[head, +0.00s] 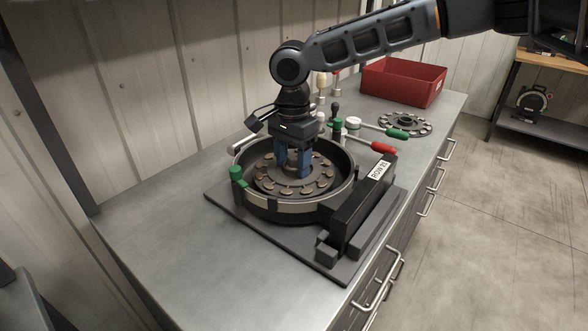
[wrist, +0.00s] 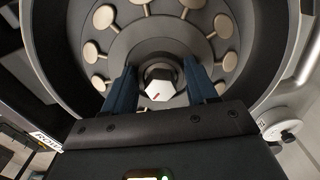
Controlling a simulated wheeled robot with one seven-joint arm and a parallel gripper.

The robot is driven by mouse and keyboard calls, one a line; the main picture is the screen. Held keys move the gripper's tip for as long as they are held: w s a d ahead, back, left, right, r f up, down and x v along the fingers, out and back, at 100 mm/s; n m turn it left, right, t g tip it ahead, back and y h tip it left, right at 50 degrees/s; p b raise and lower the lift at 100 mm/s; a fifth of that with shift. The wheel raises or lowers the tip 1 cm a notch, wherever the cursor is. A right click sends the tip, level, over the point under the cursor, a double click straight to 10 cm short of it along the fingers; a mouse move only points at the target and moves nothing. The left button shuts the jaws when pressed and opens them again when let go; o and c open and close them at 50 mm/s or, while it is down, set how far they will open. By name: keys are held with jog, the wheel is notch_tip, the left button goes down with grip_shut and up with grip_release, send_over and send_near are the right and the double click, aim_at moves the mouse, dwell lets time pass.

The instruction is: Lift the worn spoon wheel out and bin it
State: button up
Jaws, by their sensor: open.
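The spoon wheel (head: 266,180), dark with tan round spoons around its rim, sits inside the round seed meter housing (head: 246,206) on the bench. In the wrist view the wheel (wrist: 128,38) fills the top, with a pale hexagonal hub (wrist: 160,90) at its centre. My gripper (head: 292,166) points down over the wheel's middle. Its blue fingers are apart, one on each side of the hub, and they show in the wrist view (wrist: 161,88). I cannot tell whether the fingers touch the hub. A red open bin (head: 403,84) stands at the far end of the bench.
Another wheel (head: 405,123) lies flat near the bin. Green-handled (head: 398,133) and red-handled (head: 383,147) tools lie behind the housing. The bench's left front (head: 170,240) is clear.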

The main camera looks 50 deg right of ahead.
jog(key=shift+c, duration=0.3)
jog(key=c, duration=0.6)
jog(key=shift+r, duration=0.1)
notch_tip(320, 180, up, 10)
jog(key=shift+f+b, duration=0.1)
jog(key=shift+b, duration=0.3)
jog(key=shift+r, duration=0.2)
notch_tip(320, 180, up, 7)
jog(key=p, duration=0.6)
jog(key=shift+f+p, duration=0.15)
jog(key=shift+p, duration=0.2)
dwell(0.3)
